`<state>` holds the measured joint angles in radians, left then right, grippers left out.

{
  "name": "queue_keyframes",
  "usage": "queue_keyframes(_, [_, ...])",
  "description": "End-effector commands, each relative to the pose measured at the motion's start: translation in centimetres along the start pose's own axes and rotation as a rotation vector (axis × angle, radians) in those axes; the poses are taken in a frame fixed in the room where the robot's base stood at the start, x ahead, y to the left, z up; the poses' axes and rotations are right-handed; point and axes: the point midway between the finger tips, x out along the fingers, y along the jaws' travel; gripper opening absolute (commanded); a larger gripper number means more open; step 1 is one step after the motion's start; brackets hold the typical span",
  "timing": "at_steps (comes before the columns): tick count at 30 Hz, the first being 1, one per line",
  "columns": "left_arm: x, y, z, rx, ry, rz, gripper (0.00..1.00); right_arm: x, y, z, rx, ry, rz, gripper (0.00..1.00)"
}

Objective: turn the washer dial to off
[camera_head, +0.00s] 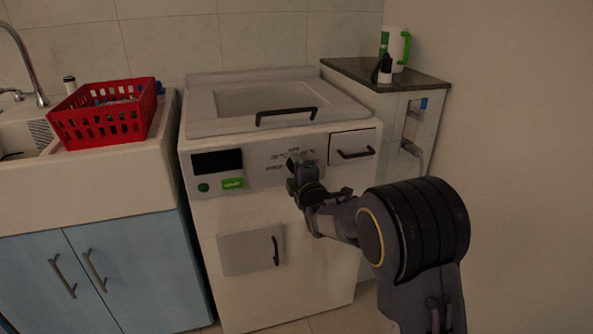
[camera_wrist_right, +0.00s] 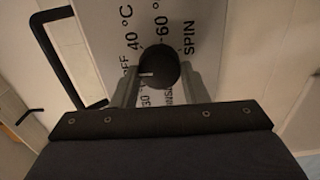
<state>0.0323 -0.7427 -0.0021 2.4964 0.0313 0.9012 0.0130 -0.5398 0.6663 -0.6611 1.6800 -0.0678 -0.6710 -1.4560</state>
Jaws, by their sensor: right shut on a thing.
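The washer (camera_head: 290,205) is a white machine with a control panel on its front. Its dial (camera_wrist_right: 158,66) is a round black knob with a white mark at its left edge in the right wrist view. Printed labels ring it, among them OFF, 40 °C, 60, SPIN and 30. The mark faces the side where OFF and 30 are printed; I cannot tell exactly which label it meets. My right gripper (camera_head: 296,170) is at the panel, shut on the dial with a finger on each side. It largely hides the dial in the head view. My left gripper is not in view.
The washer has a top lid with a black handle (camera_head: 286,113), a drawer (camera_head: 345,142) right of the dial, and a green start button (camera_head: 232,183) to the left. A red basket (camera_head: 104,128) stands by the sink. A dark-topped counter (camera_head: 360,75) holds a bottle and a small item.

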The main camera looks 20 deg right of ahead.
Motion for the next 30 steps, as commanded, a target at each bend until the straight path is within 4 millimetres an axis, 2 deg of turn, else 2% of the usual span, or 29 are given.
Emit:
queue_keyframes(16, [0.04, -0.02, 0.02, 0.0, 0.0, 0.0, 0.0, -0.01, -0.08, -0.09, -0.023, 0.002, -0.002, 0.17])
queue_keyframes(17, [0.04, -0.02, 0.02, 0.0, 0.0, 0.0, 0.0, -0.01, -0.08, -0.09, -0.023, 0.002, -0.002, 0.44])
queue_keyframes(21, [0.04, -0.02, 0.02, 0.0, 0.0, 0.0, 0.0, -0.01, -0.07, -0.07, -0.023, 0.001, -0.001, 0.62])
queue_keyframes(30, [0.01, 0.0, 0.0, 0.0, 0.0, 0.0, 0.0, -0.18, -0.02, -0.03, -0.022, 0.001, -0.001, 0.62])
